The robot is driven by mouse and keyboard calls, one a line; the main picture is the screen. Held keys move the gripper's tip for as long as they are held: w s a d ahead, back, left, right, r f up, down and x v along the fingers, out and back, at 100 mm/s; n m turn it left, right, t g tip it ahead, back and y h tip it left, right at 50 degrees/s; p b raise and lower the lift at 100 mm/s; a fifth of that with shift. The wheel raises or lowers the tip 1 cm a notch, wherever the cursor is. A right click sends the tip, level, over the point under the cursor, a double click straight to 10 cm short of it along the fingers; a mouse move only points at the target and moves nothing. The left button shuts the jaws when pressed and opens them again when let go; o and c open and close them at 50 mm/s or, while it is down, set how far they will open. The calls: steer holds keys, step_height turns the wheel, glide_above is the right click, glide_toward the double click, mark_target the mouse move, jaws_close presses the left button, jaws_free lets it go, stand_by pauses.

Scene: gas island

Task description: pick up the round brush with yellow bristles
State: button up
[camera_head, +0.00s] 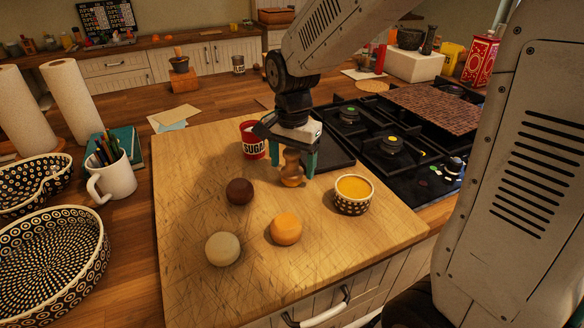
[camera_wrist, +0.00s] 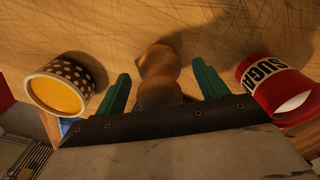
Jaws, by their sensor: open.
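The round brush (camera_head: 292,170) stands on the wooden cutting board, showing a brown, rounded wooden handle. In the wrist view, the brush (camera_wrist: 160,82) is between the two green fingers (camera_wrist: 161,75), with a visible gap on each side. The dark gripper body hides the near end of the handle.
A red sugar tin (camera_head: 252,140) stands just left of my gripper, and a patterned bowl with yellow contents (camera_head: 353,205) stands to the right. Three balls, dark (camera_head: 239,191), orange (camera_head: 286,229) and pale (camera_head: 222,249), lie in front. The gas hob (camera_head: 400,155) is behind right.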

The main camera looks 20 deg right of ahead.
steer(key=c, duration=1.1)
steer(key=shift+r, duration=0.15)
steer(key=shift+c, duration=0.2)
